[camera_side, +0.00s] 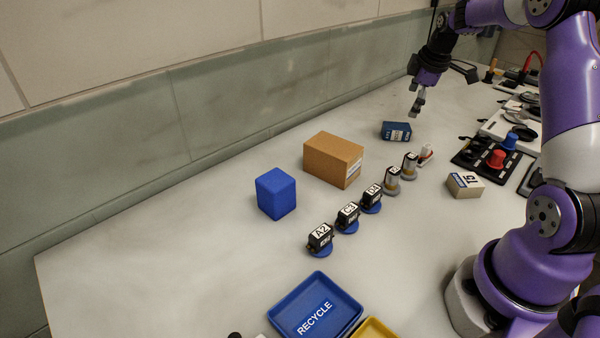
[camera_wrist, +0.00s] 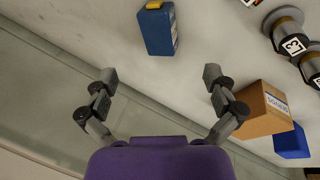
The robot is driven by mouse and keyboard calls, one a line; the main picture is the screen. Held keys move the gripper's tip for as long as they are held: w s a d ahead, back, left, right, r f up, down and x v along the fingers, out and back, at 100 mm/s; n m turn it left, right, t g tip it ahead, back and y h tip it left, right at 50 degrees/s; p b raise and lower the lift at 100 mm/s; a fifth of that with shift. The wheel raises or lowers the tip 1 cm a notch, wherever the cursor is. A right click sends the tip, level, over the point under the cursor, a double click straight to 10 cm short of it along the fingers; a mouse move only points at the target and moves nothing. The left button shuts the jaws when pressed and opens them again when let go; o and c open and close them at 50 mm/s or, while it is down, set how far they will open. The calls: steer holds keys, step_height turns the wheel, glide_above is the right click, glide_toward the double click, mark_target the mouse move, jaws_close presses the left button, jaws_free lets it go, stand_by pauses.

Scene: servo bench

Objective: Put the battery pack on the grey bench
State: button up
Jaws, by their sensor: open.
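The battery pack, a dark blue block with a white label (camera_side: 396,131), lies on the grey bench (camera_side: 190,240) toward the back. In the wrist view it (camera_wrist: 157,32) shows near the top, with an orange-yellow piece at its far end. My gripper (camera_side: 417,108) is open and empty, above the bench and a little up from the pack in the side view. In the wrist view the two fingertips of my gripper (camera_wrist: 160,77) are wide apart, with the pack beyond them and only bare bench between them.
A brown box (camera_side: 328,160) and a plain blue block (camera_side: 275,194) stand left of a row of small labelled servos and motors (camera_side: 347,216). A beige box (camera_side: 464,185), a black panel with knobs (camera_side: 490,155) and a blue RECYCLE tray (camera_side: 290,300) are nearby. A wall borders the bench.

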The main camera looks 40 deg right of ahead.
mark_target(399, 127)
steer(key=x, duration=0.9)
steer(key=shift+w+d+f, duration=0.1)
steer(key=shift+w+f, duration=0.05)
steer(key=shift+f, duration=0.15)
steer(key=c, duration=1.5)
